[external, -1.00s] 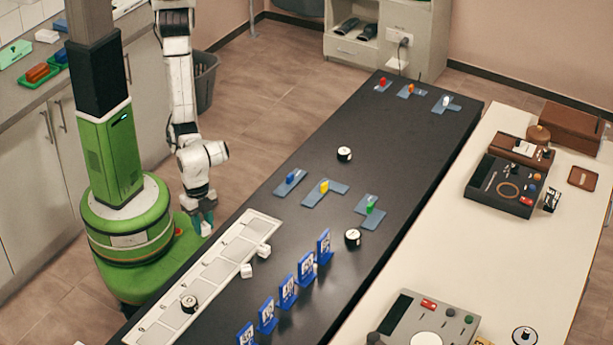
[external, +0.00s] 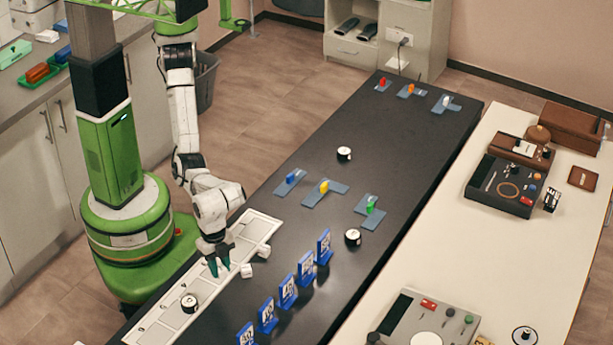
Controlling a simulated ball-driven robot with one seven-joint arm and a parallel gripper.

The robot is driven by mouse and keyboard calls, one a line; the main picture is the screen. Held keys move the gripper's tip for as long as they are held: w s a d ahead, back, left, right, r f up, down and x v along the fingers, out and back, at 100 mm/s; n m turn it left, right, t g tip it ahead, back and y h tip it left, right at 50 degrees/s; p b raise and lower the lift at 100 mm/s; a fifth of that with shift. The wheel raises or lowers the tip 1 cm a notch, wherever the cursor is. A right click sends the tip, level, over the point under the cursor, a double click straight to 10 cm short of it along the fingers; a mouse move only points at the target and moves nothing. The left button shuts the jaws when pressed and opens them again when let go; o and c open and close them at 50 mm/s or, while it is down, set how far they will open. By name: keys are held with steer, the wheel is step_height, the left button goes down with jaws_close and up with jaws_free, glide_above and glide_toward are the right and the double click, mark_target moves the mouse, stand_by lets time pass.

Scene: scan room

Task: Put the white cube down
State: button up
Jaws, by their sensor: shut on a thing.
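My gripper (external: 219,268) has teal fingers and points down over the white numbered strip (external: 160,332) along the near edge of the dark table. It is shut on a white cube, which is mostly hidden between the fingers and the pale strip behind. I cannot tell whether the cube touches the strip. Two other white cubes stand close on the right: one (external: 246,271) just beside the fingers, one (external: 263,251) a little farther back at the strip's edge.
A round black-and-white piece (external: 190,303) sits on the strip nearer the camera. Several blue number cards (external: 305,268) stand right of it. Blue, yellow and green pieces on grey plates (external: 322,193) lie farther back. The dark table between them and the far end is mostly clear.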

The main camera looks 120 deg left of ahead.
mark_target(227, 296)
steer(key=w+f, duration=0.1)
steer(key=w+d+f, duration=0.1)
steer(key=f, duration=0.1)
steer(key=shift+w+d+f, duration=0.1)
steer(key=shift+w+d, duration=0.05)
steer(key=shift+f, duration=1.4)
steer(key=shift+f, duration=0.1)
steer(key=o, duration=0.7)
steer(key=shift+o, duration=0.2)
steer(key=r, duration=0.8)
steer(key=s+r+p, duration=0.1)
steer(key=r, duration=0.3)
steer(key=shift+a+r, duration=0.1)
steer(key=shift+a, duration=0.15)
